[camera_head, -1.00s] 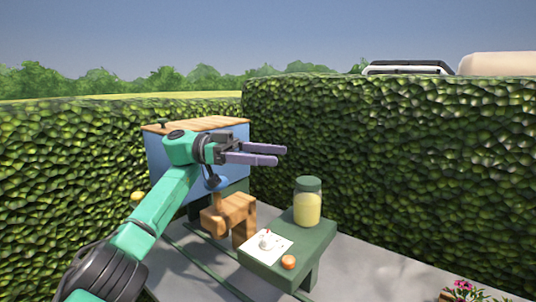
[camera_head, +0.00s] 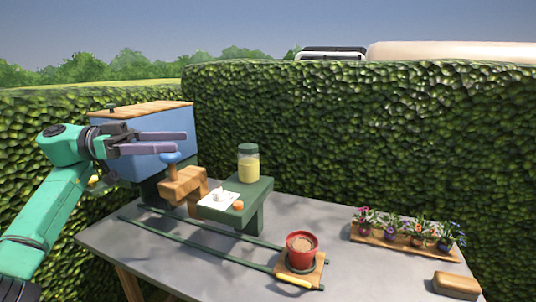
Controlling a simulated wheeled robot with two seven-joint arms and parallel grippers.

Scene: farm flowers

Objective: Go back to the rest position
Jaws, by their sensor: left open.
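My left arm comes in from the left with a green forearm. My left gripper (camera_head: 184,142) has two purple fingers held apart with nothing between them. It is raised in front of the blue box (camera_head: 165,137) with a wooden lid, above a wooden block (camera_head: 183,188) with a blue knob (camera_head: 171,158). The gripper appears apart from these things. My right gripper does not show.
On the grey table (camera_head: 330,220) stand a green stand (camera_head: 255,198) with a yellow-filled jar (camera_head: 248,164), a red pot (camera_head: 301,252) on a wooden base, a tray (camera_head: 375,239) of flowers and a brown block (camera_head: 456,285). Hedges (camera_head: 400,130) enclose the table.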

